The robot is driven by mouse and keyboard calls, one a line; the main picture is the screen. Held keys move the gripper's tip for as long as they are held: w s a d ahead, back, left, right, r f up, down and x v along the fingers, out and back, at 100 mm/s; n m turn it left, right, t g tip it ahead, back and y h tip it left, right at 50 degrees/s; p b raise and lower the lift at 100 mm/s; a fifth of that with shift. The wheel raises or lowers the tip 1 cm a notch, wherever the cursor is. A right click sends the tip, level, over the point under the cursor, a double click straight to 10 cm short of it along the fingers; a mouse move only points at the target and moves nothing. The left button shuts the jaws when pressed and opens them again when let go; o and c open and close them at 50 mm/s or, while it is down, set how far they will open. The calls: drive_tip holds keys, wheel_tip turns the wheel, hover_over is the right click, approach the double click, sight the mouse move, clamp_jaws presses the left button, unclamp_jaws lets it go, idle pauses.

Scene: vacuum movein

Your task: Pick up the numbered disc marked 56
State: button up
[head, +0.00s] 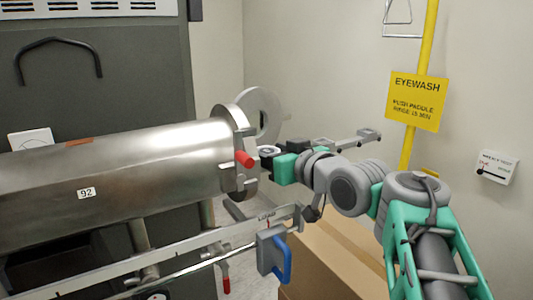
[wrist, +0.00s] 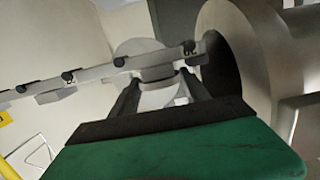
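No number 56 can be read in either view. My gripper (head: 268,153) reaches in from the right, beside the open end of the steel cylinder (head: 130,165). In the wrist view its two dark fingers (wrist: 160,88) stand apart. A grey-white round piece (wrist: 157,75) shows between them, below a bar with dark knobs (wrist: 95,70). I cannot tell whether the fingers touch this piece. A pale round shape (wrist: 138,47) shows behind the bar; no marking can be read on it.
The cylinder bears a label 92 (head: 86,193). A ring-shaped door (head: 265,110) stands behind its flange with a red handle (head: 245,159). A rail with a blue handle (head: 283,262) crosses below. A cardboard box (head: 330,265) and a yellow eyewash post (head: 428,40) are at right.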

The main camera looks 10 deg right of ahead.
drive_tip(key=c, duration=0.8)
drive_tip(key=shift+o, duration=0.2)
